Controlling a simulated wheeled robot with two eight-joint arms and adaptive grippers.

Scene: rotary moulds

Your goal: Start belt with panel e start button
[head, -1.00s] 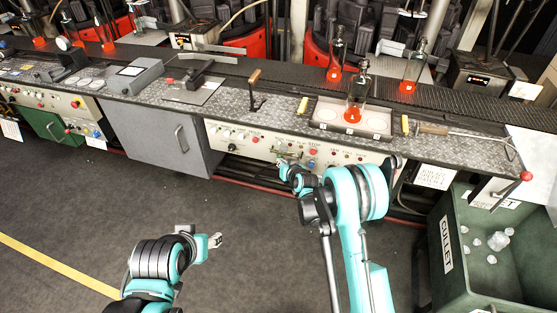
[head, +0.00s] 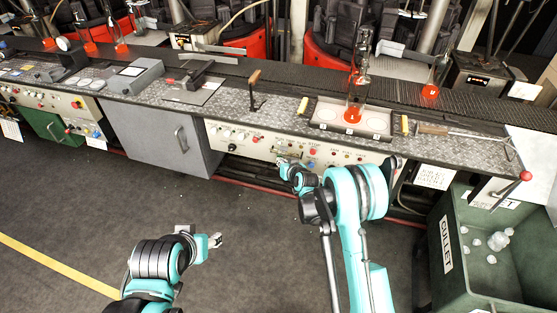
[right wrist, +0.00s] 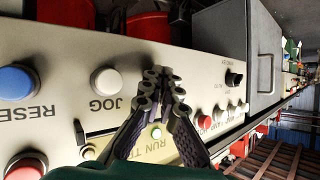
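The cream control panel (head: 236,134) runs along the front of the bench, with coloured buttons and small labels. My right gripper (head: 283,163) is at the middle of this panel. In the right wrist view its fingertips (right wrist: 163,76) are together, with nothing seen between them, close to the panel face; contact cannot be told. Beside it are a white JOG button (right wrist: 106,80), a blue RESET button (right wrist: 15,82) and a red button (right wrist: 27,166). A small pale green-lit button (right wrist: 156,132) shows between the fingers. My left gripper (head: 215,240) hangs over the floor, its fingers too small to judge.
A dark belt (head: 300,78) carries glowing-based bottles, including one at right (head: 430,92). Another bottle (head: 354,112) stands on the bench tray (head: 320,116). A grey cabinet (head: 160,135) is left of the panel; a green cullet bin (head: 480,285) is at right.

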